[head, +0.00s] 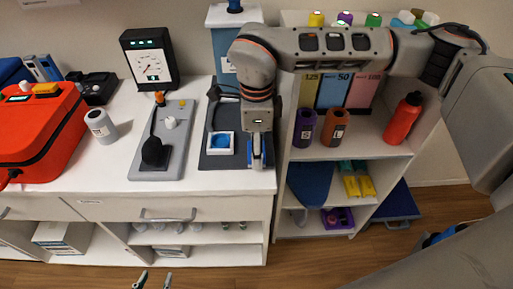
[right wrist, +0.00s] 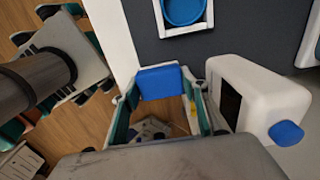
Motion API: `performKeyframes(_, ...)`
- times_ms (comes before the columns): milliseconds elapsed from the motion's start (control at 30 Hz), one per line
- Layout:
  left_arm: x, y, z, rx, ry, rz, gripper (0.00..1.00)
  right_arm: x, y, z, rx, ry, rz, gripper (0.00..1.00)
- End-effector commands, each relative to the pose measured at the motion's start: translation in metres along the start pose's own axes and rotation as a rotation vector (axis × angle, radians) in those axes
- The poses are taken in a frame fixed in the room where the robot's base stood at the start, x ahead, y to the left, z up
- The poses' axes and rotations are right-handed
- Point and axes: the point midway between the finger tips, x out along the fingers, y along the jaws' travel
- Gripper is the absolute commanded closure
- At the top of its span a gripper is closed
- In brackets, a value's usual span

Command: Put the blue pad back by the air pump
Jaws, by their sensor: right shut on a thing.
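My right gripper (head: 257,165) points down at the right end of the dark mat (head: 205,162) on the counter. In the right wrist view a blue pad (right wrist: 160,82) sits between its fingertips, gripped. A white block with a dark panel and a blue end (right wrist: 255,95) is beside the right finger there; I cannot tell whether it is the air pump. A white square tray with a round blue inset (head: 220,142) lies on the mat, left of the gripper. My left gripper (head: 153,281) shows only its two separated fingertips at the bottom edge, empty.
A grey board with a black knob (head: 160,140) and a dial gauge (head: 150,60) stand left of the mat. A red case (head: 40,130) is at far left. A shelf with bottles, including a red one (head: 402,118), is to the right.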

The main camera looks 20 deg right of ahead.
Motion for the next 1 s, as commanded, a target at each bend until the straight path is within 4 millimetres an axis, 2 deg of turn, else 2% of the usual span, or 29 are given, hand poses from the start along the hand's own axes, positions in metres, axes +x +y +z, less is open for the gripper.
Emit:
performKeyframes(233,0.001,0.000,0.002,0.001,-0.001,0.000,0.60,0.003,0.000,0.000,-0.001,0.000,0.000,0.76)
performKeyframes(267,0.001,0.000,0.002,0.001,-0.001,0.000,0.60,0.003,0.000,0.000,-0.001,0.000,0.000,0.54)
performKeyframes(300,0.001,0.000,0.001,0.001,-0.001,0.000,0.60,0.003,0.000,0.000,-0.001,-0.001,0.000,0.49)
performKeyframes(667,0.000,-0.001,-0.001,0.001,0.000,-0.001,0.60,0.000,0.000,0.000,0.000,0.000,-0.001,0.49)
performKeyframes(833,0.000,-0.001,-0.002,0.000,0.001,-0.001,0.60,-0.021,-0.001,0.001,0.000,-0.002,-0.005,0.49)
performKeyframes(1000,-0.001,-0.001,-0.003,-0.001,0.003,-0.001,0.60,-0.056,-0.001,0.001,-0.001,-0.002,-0.007,0.49)
